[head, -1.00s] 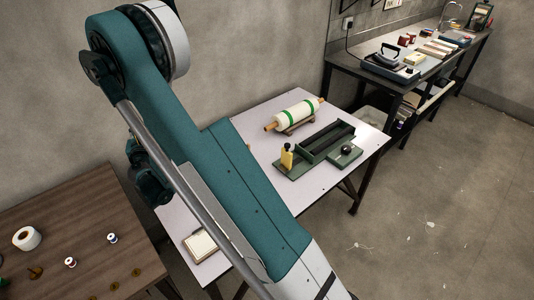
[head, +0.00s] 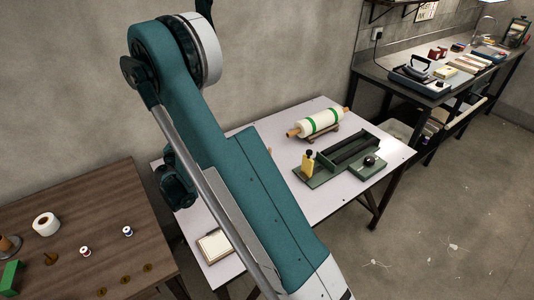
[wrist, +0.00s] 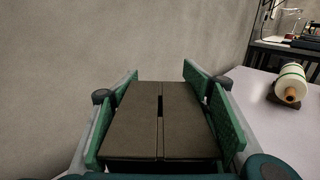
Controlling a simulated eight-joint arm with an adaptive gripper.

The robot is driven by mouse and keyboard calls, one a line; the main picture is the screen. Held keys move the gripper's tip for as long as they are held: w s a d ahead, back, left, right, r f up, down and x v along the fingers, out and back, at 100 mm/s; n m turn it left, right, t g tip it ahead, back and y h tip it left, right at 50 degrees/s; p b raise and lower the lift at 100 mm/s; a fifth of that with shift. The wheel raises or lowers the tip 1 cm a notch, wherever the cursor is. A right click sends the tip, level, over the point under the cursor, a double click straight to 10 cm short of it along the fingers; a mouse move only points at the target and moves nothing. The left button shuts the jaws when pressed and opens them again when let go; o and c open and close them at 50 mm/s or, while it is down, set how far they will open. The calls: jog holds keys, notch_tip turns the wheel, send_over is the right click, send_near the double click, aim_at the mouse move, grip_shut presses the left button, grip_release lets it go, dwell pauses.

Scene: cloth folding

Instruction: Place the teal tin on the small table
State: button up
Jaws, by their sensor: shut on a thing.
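In the wrist view, my gripper (wrist: 161,92) has its two green pads on either side of a flat, dark brown thing (wrist: 135,125) with a seam and a slot down its middle. It is shut on this thing; I cannot tell whether this is the teal tin, as no teal face shows on it. No separate teal tin is recognisable. In the head view my arm hides the gripper. A wooden table (head: 80,215) stands at the left and a white-topped table (head: 262,125) in the middle; I cannot tell which is the small table.
The white table bears a roller (head: 320,122), a green jig (head: 335,158) and a framed pad (head: 214,245). The wooden table bears a tape roll (head: 46,224), small spools and a green block (head: 11,277). A workbench (head: 455,95) with an iron stands back right. A wall is close behind.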

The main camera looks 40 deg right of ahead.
jog(key=shift+f, duration=0.1)
jog(key=shift+f+b, duration=0.9)
jog(key=shift+f, duration=2.1)
jog(key=shift+f+b, duration=0.6)
jog(key=shift+f, duration=1.3)
jog(key=shift+f, duration=0.15)
jog(key=o, duration=1.1)
jog(key=shift+o, duration=0.2)
jog(key=shift+r, duration=0.2)
